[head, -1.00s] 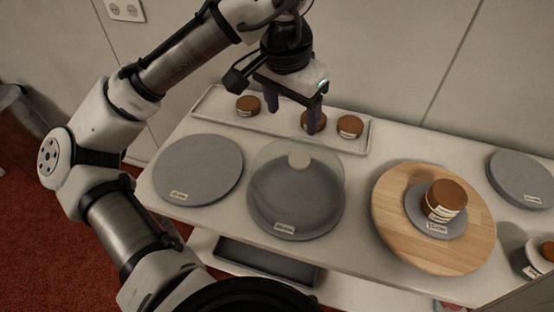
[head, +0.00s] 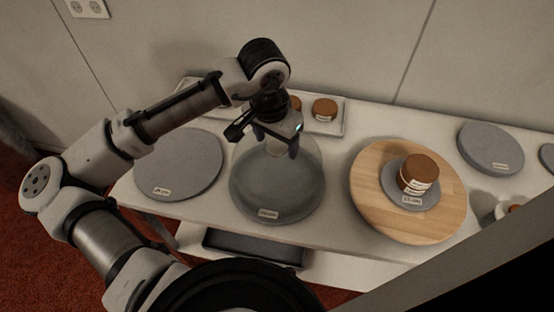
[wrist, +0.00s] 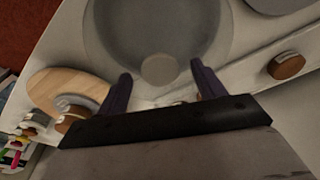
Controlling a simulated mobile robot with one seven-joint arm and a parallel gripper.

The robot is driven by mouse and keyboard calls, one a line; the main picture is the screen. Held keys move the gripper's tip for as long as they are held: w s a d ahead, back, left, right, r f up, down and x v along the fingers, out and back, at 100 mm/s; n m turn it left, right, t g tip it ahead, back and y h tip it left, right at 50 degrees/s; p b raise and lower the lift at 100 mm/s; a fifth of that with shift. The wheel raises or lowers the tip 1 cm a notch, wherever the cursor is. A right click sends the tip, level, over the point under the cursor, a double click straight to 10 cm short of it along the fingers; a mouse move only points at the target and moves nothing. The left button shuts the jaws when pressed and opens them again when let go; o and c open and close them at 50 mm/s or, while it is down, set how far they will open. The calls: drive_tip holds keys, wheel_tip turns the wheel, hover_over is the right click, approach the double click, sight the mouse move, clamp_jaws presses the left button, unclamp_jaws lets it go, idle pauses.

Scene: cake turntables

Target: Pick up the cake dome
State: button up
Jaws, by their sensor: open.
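The cake dome (head: 308,163) is clear and stands over a grey turntable (head: 270,205) with a small label on its front edge. In the wrist view the dome's round pale knob (wrist: 159,70) shows between my fingers, with the grey disc behind it. My gripper (head: 275,152) is open, with two dark fingers pointing down at the top of the dome. In the head view the gripper hides the knob. I cannot tell whether the fingertips are level with the knob or still above it. Nothing is held.
A bare grey turntable (head: 180,165) stands left. A wooden turntable (head: 445,215) with a small brown-topped cake (head: 418,174) stands right. A white tray (head: 335,128) with small brown cakes lies behind the dome. Another grey disc (head: 490,148) is at far right.

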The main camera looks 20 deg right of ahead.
drive_tip(key=shift+f, duration=0.25)
drive_tip(key=c, duration=1.3)
drive_tip(key=shift+c, duration=0.7)
drive_tip(key=shift+r, duration=0.1)
